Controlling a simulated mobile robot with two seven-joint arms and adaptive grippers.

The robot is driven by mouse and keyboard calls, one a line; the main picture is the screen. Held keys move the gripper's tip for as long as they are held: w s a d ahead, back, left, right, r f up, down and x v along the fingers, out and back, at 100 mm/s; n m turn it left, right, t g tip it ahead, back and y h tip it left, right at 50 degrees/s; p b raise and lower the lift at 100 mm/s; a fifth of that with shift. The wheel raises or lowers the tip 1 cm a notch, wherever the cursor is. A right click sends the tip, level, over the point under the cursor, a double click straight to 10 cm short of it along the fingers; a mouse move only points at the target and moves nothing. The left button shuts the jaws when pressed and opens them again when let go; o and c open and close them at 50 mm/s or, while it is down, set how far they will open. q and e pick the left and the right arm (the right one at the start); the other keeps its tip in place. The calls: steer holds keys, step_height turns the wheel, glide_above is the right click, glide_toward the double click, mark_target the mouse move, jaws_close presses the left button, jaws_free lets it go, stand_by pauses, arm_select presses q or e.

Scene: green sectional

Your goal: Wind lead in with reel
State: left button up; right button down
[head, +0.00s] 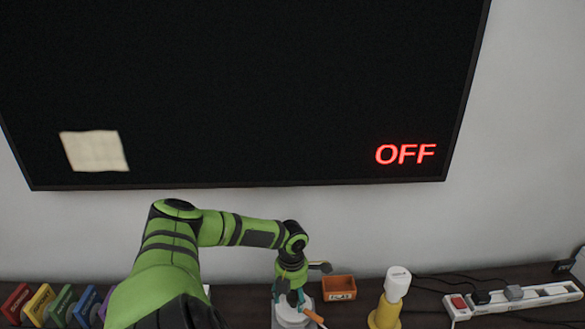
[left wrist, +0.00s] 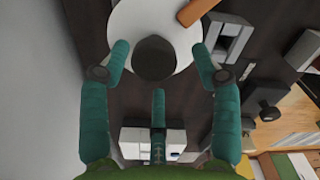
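A white round thing (head: 287,318), perhaps the reel, stands on the dark shelf below my left gripper (head: 290,299). In the left wrist view it is a white disc (left wrist: 187,42) with a dark round knob (left wrist: 155,59) on it. My left gripper shows there too (left wrist: 158,70), its teal fingers spread on either side of the knob, with a third finger below. The fingers look apart from the knob. An orange bar (left wrist: 197,10) lies at the disc's upper edge. I cannot make out a lead on the disc. My right gripper is not in view.
A small orange box (head: 338,288), a yellow-and-white lamp-like object (head: 389,300) and a white power strip (head: 520,300) with dark cables stand to the right. Coloured blocks (head: 60,305) stand at left. A large screen (head: 250,90) reading OFF hangs above.

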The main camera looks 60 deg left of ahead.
arm_select(q)
steer(key=shift+w+r, duration=0.15)
steer(key=shift+a+r, duration=0.1)
steer(key=shift+r, duration=0.2)
step_height(320, 180, up, 11)
